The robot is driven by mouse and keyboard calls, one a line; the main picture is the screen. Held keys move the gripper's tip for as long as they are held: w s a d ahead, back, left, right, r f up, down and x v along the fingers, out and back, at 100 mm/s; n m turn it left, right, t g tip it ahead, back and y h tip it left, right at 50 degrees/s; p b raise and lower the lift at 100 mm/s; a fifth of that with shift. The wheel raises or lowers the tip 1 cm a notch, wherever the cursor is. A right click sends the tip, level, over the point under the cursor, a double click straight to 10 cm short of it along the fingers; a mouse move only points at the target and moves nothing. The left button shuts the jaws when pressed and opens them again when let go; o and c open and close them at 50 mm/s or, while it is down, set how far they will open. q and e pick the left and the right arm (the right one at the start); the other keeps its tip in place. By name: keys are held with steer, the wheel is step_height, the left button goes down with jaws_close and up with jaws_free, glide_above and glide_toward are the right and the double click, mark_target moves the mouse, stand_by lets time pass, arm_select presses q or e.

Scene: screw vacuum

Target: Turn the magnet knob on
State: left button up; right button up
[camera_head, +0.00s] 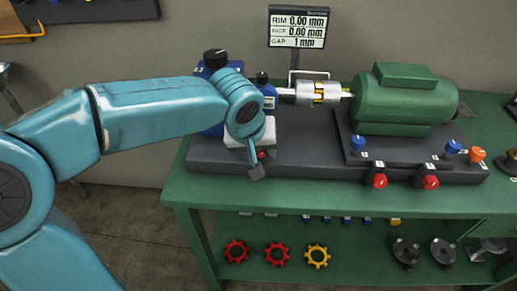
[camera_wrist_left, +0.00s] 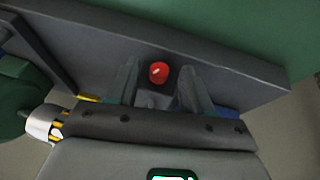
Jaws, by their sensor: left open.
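A small red knob (camera_wrist_left: 159,72) with a light mark on its face sits on a dark block at the edge of the grey base plate (camera_wrist_left: 235,60) in the left wrist view. In the head view only a bit of this red knob (camera_head: 262,154) shows beside my gripper. My left gripper (camera_head: 256,172) is open at the front left of the base plate. In the left wrist view its two fingers stand on either side of the knob, with gaps visible. My right gripper is in neither view.
A green motor (camera_head: 405,100) with a silver coupling (camera_head: 318,93) stands right of a blue machine (camera_head: 205,72), partly behind my arm. Red knobs (camera_head: 379,181) and blue knobs line the plate's right half. A gauge display (camera_head: 298,27) stands behind. The green table (camera_head: 320,200) is clear in front.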

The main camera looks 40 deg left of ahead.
arm_select(q)
jaws_close()
steer(key=shift+r, duration=0.1)
steer(key=shift+w+d+m+g+y+p, duration=0.15)
steer(key=shift+d+m+g+y+p, duration=0.15)
steer(key=shift+g+y+p, duration=0.4)
steer(key=shift+w+d+g+y, duration=0.15)
steer(key=shift+g+y, duration=0.25)
steer(key=shift+y, duration=0.8)
steer(key=y, duration=0.1)
steer(key=m+g+y+p, duration=0.1)
steer(key=shift+w+d+g+y, duration=0.15)
steer(key=shift+d+g+y, duration=0.15)
steer(key=shift+y, duration=0.1)
steer(key=shift+w+d+f+m+g+y+p, duration=0.1)
steer(key=shift+f+m+g+y+p, duration=0.15)
steer(key=shift+y, duration=0.35)
steer(key=shift+f+m+g+y+p, duration=0.1)
steer(key=shift+m+g+y+p, duration=0.1)
steer(key=shift+g+y, duration=0.3)
